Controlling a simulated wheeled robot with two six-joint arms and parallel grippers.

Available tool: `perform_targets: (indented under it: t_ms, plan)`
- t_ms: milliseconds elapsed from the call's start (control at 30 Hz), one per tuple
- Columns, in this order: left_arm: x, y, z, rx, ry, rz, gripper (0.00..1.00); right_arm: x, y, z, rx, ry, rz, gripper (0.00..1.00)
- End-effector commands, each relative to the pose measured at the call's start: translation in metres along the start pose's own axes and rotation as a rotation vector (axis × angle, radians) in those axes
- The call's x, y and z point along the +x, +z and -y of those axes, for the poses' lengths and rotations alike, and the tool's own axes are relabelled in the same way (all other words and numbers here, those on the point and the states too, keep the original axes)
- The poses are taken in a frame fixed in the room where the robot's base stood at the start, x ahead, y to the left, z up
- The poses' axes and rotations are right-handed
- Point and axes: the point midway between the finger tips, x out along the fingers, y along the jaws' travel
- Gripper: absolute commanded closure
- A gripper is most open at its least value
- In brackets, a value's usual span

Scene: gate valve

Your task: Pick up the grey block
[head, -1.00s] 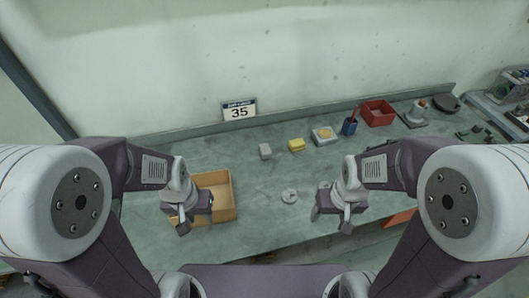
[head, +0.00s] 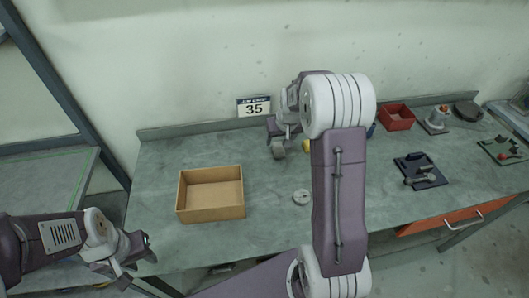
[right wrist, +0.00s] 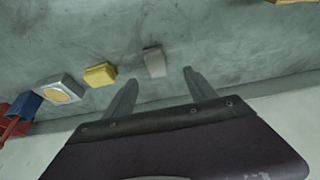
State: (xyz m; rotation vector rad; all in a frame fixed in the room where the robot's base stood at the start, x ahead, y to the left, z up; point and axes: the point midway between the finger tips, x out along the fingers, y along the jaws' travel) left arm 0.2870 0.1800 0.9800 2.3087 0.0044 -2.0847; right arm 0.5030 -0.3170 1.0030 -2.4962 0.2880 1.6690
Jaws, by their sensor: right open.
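The grey block (head: 279,154) sits on the bench below the sign, partly hidden by my right gripper in the head view. My right gripper (head: 281,136) is close to it. In the right wrist view the grey block (right wrist: 155,62) shows just beyond the tips of my open right gripper (right wrist: 158,78), roughly between the two fingers and not held. My left gripper (head: 132,256) is at the lower left, off the bench's front left corner and far from the block; its finger opening is unclear.
A yellow block (right wrist: 100,75) lies beside the grey block, then a white piece with a round tan top (right wrist: 62,90) and a blue cup (right wrist: 24,103). An open cardboard box (head: 210,212) stands front left; a pale disc (head: 301,197) lies right of it. The wall is close behind.

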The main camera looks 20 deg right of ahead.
Motion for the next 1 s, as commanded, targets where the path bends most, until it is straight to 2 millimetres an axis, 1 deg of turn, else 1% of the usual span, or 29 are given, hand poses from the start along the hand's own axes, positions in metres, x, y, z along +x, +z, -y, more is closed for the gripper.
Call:
perform_targets:
  t_ms: [33,133,333,567,700,800,900,1000]
  plan:
    - [0.001,0.000,0.000,0.000,0.000,0.000,0.64,0.002,0.001,-0.003,0.007,0.003,0.001,0.35]
    - [0.000,0.000,0.000,0.000,0.000,0.000,0.64,0.003,0.001,-0.004,0.009,0.003,0.002,0.35]
    - [-0.004,-0.001,0.000,0.000,0.000,0.000,0.64,0.032,0.001,-0.004,0.008,0.002,0.004,0.35]
    - [-0.006,-0.001,0.000,0.000,0.000,0.000,0.64,0.045,0.000,-0.004,0.008,0.003,0.002,0.35]
    - [-0.013,-0.001,0.000,0.000,0.000,0.000,0.64,0.070,-0.002,-0.004,0.007,0.003,0.005,0.35]
    - [-0.012,-0.001,0.000,0.000,0.000,0.000,0.64,0.086,-0.002,-0.004,0.007,0.003,0.003,0.35]
    - [-0.012,-0.001,0.000,0.000,0.000,0.000,0.64,0.091,-0.002,-0.004,0.007,0.003,0.001,0.35]
    - [-0.012,-0.001,0.000,0.000,0.000,0.000,0.64,0.091,-0.002,-0.004,0.007,0.003,0.001,0.35]
